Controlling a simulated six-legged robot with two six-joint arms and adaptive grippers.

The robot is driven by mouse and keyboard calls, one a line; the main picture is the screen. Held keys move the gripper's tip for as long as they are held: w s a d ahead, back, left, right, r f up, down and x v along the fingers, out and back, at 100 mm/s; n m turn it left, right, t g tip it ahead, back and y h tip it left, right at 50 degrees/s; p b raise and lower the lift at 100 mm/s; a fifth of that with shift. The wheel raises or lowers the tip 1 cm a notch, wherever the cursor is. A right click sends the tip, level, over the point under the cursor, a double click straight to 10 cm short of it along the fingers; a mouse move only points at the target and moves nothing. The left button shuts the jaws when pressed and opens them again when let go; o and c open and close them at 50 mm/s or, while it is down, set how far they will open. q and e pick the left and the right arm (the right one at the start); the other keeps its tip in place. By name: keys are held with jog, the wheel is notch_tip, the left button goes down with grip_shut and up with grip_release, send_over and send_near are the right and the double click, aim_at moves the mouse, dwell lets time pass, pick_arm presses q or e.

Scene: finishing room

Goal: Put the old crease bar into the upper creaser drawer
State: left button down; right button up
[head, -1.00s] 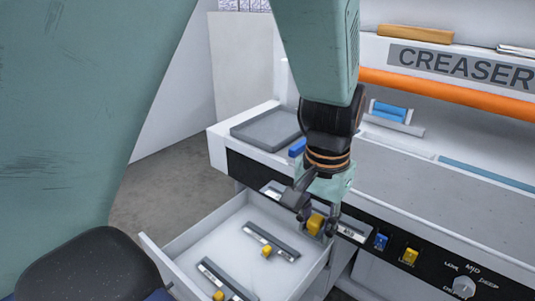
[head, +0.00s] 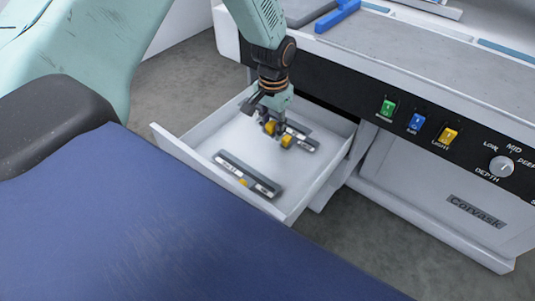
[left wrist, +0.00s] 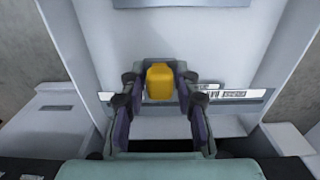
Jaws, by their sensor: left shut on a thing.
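My left gripper (head: 265,108) points down inside the open, pale creaser drawer (head: 188,160), towards its back. It is shut on the yellow knob (left wrist: 160,82) of a dark crease bar (left wrist: 232,94), which lies across under the fingers in the left wrist view. In the head view that knob (head: 270,127) shows at the fingertips. Another bar with a yellow knob (head: 286,141) lies close beside it, and the two bars overlap in the picture. Whether the held bar touches the drawer floor I cannot tell. A further bar (head: 230,165) lies near the drawer front. My right gripper is out of view.
The creaser's black panel (head: 350,90) has green, blue and yellow switches and a depth dial (head: 501,167) to the right of the drawer. A blue handle (head: 338,15) lies on the machine top. Bare drawer floor shows between the bars.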

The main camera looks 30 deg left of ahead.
pick_arm(q)
jog(key=f, duration=0.2)
jog(key=f+b, duration=0.1)
jog(key=f, duration=0.3)
jog(key=shift+w+a+f+b, duration=0.2)
jog(key=shift+w+a+b, duration=0.1)
jog(key=shift+b, duration=0.1)
jog(key=shift+d+f, duration=0.1)
jog(key=shift+f, duration=0.15)
jog(key=shift+s+d+f+b, duration=0.1)
jog(key=shift+s+f+b, duration=0.15)
jog(key=shift+f+b, duration=0.05)
notch_tip(320, 180, down, 3)
jog(key=shift+r+b, duration=0.15)
jog(key=shift+b, duration=0.3)
jog(key=shift+w+f, duration=0.2)
jog(key=shift+f, duration=0.15)
jog(key=shift+s+r, duration=0.15)
jog(key=shift+r, duration=0.05)
jog(key=shift+f, duration=0.1)
jog(key=shift+f+b, duration=0.3)
jog(key=shift+f, duration=0.25)
jog(key=c, duration=1.4)
grip_release()
jog(key=o, duration=0.4)
